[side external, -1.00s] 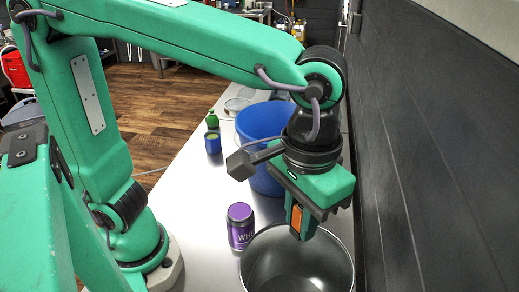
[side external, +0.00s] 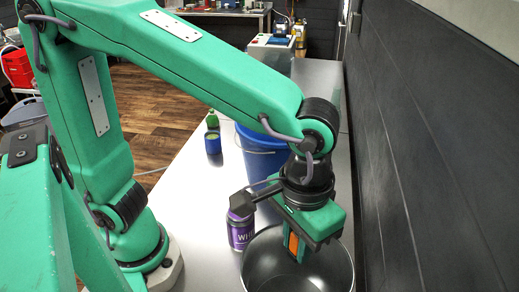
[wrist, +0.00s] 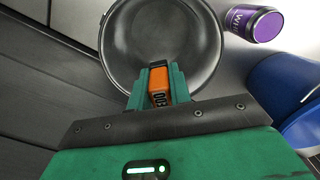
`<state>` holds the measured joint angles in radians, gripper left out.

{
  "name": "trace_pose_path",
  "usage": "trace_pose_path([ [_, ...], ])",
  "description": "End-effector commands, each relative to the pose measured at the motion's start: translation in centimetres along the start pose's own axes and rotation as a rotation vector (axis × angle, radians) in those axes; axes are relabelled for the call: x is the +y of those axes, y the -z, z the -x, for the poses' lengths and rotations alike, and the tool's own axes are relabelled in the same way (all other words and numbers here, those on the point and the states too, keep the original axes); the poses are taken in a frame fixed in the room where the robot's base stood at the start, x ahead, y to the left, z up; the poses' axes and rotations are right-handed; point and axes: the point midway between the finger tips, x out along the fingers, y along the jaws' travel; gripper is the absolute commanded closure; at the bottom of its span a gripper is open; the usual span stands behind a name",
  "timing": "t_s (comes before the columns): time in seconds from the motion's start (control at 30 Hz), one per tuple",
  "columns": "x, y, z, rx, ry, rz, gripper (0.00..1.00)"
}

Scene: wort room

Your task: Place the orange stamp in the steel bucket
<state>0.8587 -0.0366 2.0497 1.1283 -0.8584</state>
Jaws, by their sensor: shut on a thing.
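The orange stamp (side external: 293,244) is held between the fingers of my gripper (side external: 296,250), which is shut on it. In the wrist view the stamp (wrist: 159,84) shows between the green fingers (wrist: 160,92). The steel bucket (side external: 335,278) stands open at the front of the bench, below my gripper. The fingertips and stamp are at or over the bucket's opening in the side view. In the wrist view they overlap the near rim of the bucket (wrist: 207,70). How far the stamp is above the bucket's floor is hard to tell.
A purple tin (side external: 239,233) stands just left of the bucket. A blue bucket (side external: 255,152) stands behind, partly hidden by my arm. A small blue jar (side external: 213,143) and a green bottle (side external: 212,119) are farther back. A dark wall (side external: 430,150) runs along the right.

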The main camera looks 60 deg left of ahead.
Motion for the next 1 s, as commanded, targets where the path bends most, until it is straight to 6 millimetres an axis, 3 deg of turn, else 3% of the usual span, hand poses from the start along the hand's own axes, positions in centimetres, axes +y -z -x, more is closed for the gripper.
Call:
trace_pose_path([
  [0.5,0.0,0.0,-4.2,-0.001,0.001,0.0,1.0],
  [1.0,0.0,0.0,-5.2,0.0,0.0,0.0,1.0],
])
